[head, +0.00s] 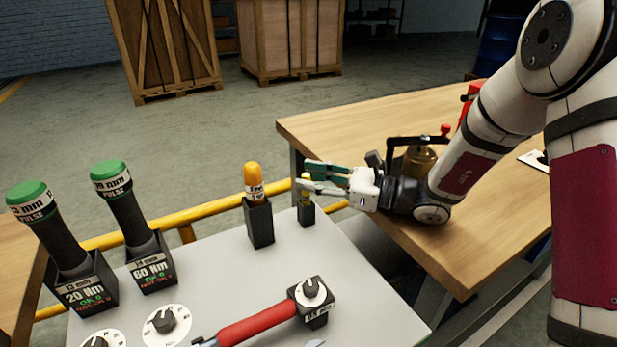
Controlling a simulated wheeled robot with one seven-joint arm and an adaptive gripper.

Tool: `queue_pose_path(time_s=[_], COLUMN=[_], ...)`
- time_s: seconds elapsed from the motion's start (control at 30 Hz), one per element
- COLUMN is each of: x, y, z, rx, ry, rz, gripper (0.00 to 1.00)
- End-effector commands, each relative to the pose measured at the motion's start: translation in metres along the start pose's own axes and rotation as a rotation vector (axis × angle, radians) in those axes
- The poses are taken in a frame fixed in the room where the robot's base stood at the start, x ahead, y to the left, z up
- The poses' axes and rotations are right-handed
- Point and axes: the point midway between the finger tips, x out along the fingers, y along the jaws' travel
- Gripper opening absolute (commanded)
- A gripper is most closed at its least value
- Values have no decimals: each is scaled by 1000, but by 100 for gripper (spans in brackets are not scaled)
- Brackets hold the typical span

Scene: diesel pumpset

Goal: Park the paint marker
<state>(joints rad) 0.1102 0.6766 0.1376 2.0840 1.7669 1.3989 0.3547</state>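The near finger hides part of the marker. I cannot tell whether the fingers touch it or stand slightly apart.
An orange-capped tool (254,182) stands in a larger dark holder (259,223) just left of the marker. Two green-capped tools (121,205) stand in holders further left. A red-handled wrench (257,325) lies in front. A wooden table (420,255) is under my arm at right.

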Motion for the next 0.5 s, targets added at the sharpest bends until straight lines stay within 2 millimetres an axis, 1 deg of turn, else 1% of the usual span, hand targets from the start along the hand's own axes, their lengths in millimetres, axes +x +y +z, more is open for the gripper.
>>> queue_pose_path(time_s=[0.3, 0.4, 0.5], x=[-64, -81, -95], y=[-1, -1, -1], z=[0, 0, 0], rx=[1, 1, 1], ry=[1, 0, 0], rz=[-5, -4, -3], gripper=[37, 37, 37])
